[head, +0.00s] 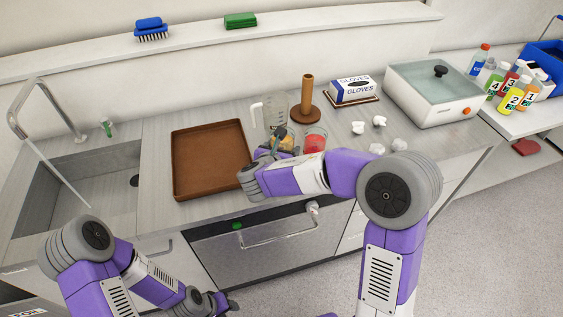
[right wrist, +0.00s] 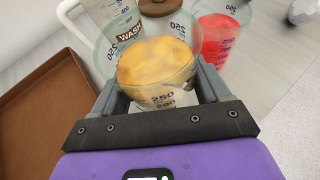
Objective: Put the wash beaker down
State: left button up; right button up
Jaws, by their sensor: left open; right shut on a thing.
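My right gripper (right wrist: 158,100) is shut on a glass beaker (right wrist: 155,75) with orange-yellow contents, which I take as the wash beaker. The word WASH shows at its back left rim; I cannot tell whether it is on this glass or one behind. In the head view the held beaker (head: 284,143) is at the counter, partly hidden by my right gripper (head: 268,154). I cannot tell if its base touches the counter. A beaker of red liquid (right wrist: 217,40) stands close on its right, also in the head view (head: 315,141). My left gripper (head: 222,303) is open, low in front of the counter.
A brown tray (head: 178,160) lies left of the beakers. A clear jug with a white handle (head: 256,112) and a wooden post (head: 307,90) stand behind. Crumpled white pieces (head: 379,121), a glove box (head: 352,90) and a lidded bath (head: 433,85) are to the right. The sink (head: 85,185) is far left.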

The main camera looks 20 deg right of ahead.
notch_tip(320, 180, down, 5)
jog(key=shift+r+b, duration=0.15)
jog(key=shift+b, duration=0.6)
jog(key=shift+r, duration=0.1)
jog(key=shift+f, duration=0.2)
jog(key=o, duration=1.2)
jog(key=shift+c, duration=0.2)
jog(key=shift+r, duration=0.1)
